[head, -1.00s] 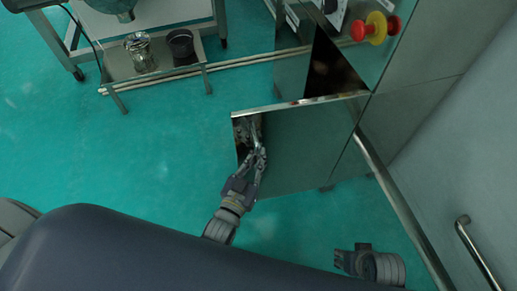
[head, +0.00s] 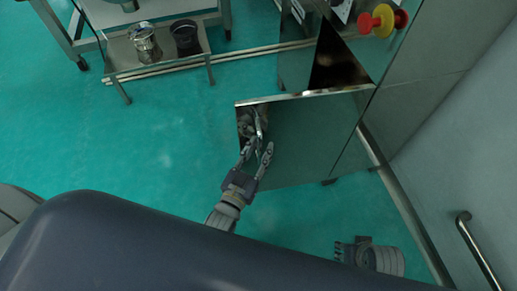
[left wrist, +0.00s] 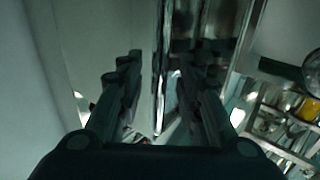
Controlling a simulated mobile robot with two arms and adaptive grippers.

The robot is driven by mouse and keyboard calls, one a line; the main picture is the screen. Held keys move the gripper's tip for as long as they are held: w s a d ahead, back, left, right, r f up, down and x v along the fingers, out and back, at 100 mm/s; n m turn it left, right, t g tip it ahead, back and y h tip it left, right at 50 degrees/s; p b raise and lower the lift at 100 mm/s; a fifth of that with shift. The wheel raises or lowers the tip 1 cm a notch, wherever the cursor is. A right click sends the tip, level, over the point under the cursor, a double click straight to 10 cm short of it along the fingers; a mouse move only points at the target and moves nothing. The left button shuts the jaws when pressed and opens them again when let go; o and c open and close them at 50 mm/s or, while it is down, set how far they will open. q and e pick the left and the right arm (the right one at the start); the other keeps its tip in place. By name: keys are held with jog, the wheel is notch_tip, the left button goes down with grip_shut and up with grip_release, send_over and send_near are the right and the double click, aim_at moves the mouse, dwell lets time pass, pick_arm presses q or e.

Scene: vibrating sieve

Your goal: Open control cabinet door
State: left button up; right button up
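The control cabinet door (head: 315,135) is a grey-green reflective panel in the head view. It stands swung out from the cabinet (head: 420,65), with a dark triangular gap (head: 335,62) behind its top edge. My left gripper (head: 259,147) is at the door's free left end, beside a dark patch with a shiny handle-like part or reflection. Its fingers are spread apart. In the left wrist view, its two fingers (left wrist: 160,88) stand apart with a bright vertical edge between them. Contact is unclear.
A red and yellow knob (head: 382,20) sits on the cabinet at the upper right. A steel stand (head: 125,60) with a metal cup (head: 144,42) and a dark cup (head: 185,38) is at the upper left. The green floor (head: 110,150) left of the door is clear.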

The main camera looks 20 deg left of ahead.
pick_arm(q)
jog(key=s+a, duration=0.2)
jog(key=s, duration=0.9)
jog(key=shift+s, duration=0.3)
